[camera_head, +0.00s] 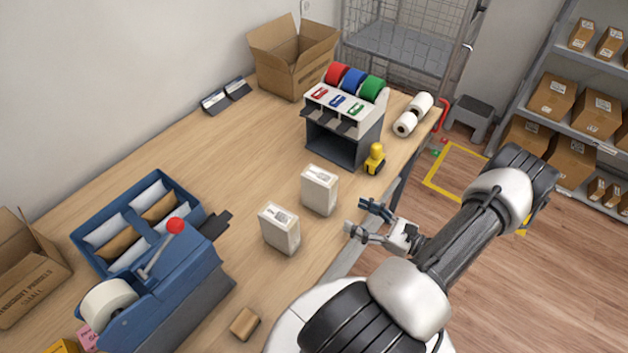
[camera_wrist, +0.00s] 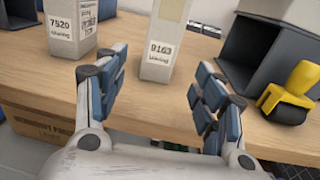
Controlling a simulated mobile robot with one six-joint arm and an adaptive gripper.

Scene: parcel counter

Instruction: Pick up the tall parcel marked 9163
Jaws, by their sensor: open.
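The tall parcel marked 9163 (camera_wrist: 158,52) is a pale upright box, showing in the wrist view between and beyond my fingertips. In the head view it is the parcel (camera_head: 319,191) nearer the tape dispenser, upright on the wooden counter. A similar pale parcel marked 7520 (camera_wrist: 70,28) stands to its left, also in the head view (camera_head: 280,229). My gripper (camera_head: 362,219) is open and empty, at the counter's front edge, apart from the 9163 parcel. Its two blue-padded fingers show in the wrist view (camera_wrist: 161,66). The top of the 9163 parcel is cut off there.
A tape dispenser stand (camera_head: 345,125) and a yellow tape tool (camera_head: 375,159) sit right of the parcels. White rolls (camera_head: 405,123) lie beyond. A blue tray (camera_head: 80,236) and a red-knobbed blue machine (camera_head: 170,285) are at left.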

